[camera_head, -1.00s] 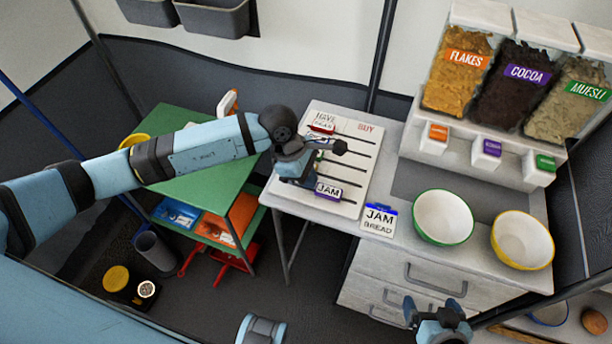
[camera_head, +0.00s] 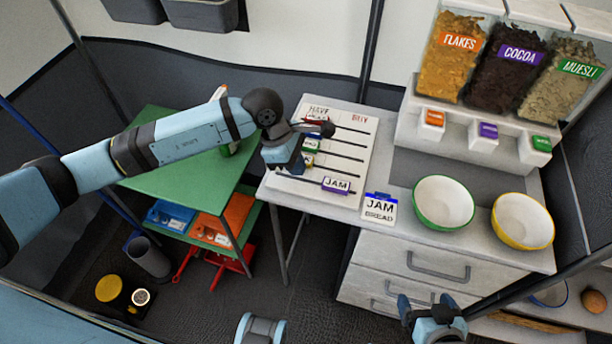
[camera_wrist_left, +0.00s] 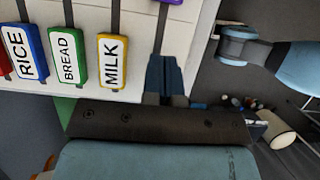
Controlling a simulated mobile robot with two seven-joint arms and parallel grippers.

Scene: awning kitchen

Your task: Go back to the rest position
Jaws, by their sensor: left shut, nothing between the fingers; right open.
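My left arm reaches in from the left in the head view over the green shelf to the white list board (camera_head: 352,150). My left gripper (camera_head: 296,167) points down at the board's left part, shut and empty. In the left wrist view its closed fingers (camera_wrist_left: 166,72) are beside the yellow MILK tag (camera_wrist_left: 112,61), apart from it. My right gripper (camera_head: 427,302) is open and empty at the bottom of the head view, in front of the drawers. Its fingers point up in the picture.
A purple JAM tag (camera_head: 337,185) lies low on the board. A JAM/BREAD card (camera_head: 379,208), a green-rimmed bowl (camera_head: 444,204) and a yellow-rimmed bowl (camera_head: 522,220) are on the counter. Cereal dispensers (camera_head: 507,62) stand behind. The green shelf (camera_head: 185,172) is under my left arm.

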